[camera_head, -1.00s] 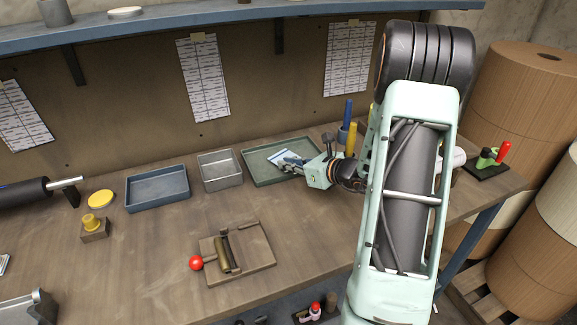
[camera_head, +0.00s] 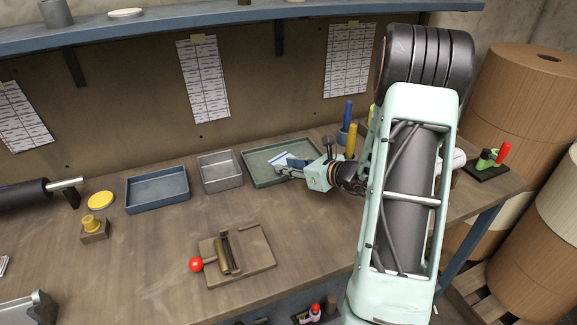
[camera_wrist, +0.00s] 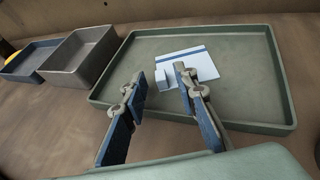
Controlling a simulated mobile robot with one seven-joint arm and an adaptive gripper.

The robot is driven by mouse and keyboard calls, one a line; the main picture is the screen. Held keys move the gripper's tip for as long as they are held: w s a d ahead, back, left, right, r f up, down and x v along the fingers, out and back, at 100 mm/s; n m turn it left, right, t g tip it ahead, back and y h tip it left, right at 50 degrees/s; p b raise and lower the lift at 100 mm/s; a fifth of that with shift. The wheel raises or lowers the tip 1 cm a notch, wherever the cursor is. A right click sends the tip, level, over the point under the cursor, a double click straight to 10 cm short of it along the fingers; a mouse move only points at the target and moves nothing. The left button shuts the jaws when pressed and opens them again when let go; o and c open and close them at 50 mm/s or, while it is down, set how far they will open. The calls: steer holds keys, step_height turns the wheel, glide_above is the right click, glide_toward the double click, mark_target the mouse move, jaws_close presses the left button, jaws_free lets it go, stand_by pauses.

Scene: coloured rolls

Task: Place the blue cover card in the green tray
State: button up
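The blue cover card (camera_wrist: 198,66) is white with a blue stripe along its far edge. It lies inside the green tray (camera_wrist: 240,38), near the middle of the floor in the wrist view. A small pale raised tab shows at its near left part, between my fingers. My gripper (camera_wrist: 162,78) is over the near side of the tray with its two fingers apart and the card just beyond and below them. In the head view the card (camera_head: 281,159) shows in the tray (camera_head: 257,178), partly hidden by my gripper (camera_head: 290,170).
A grey metal tray (camera_head: 222,183) and a blue tray (camera_head: 158,206) stand left of the green tray. A holder with blue and yellow markers (camera_head: 351,140) stands close right of my gripper.

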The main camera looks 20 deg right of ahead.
steer(key=v, duration=1.2)
steer(key=shift+w, duration=0.1)
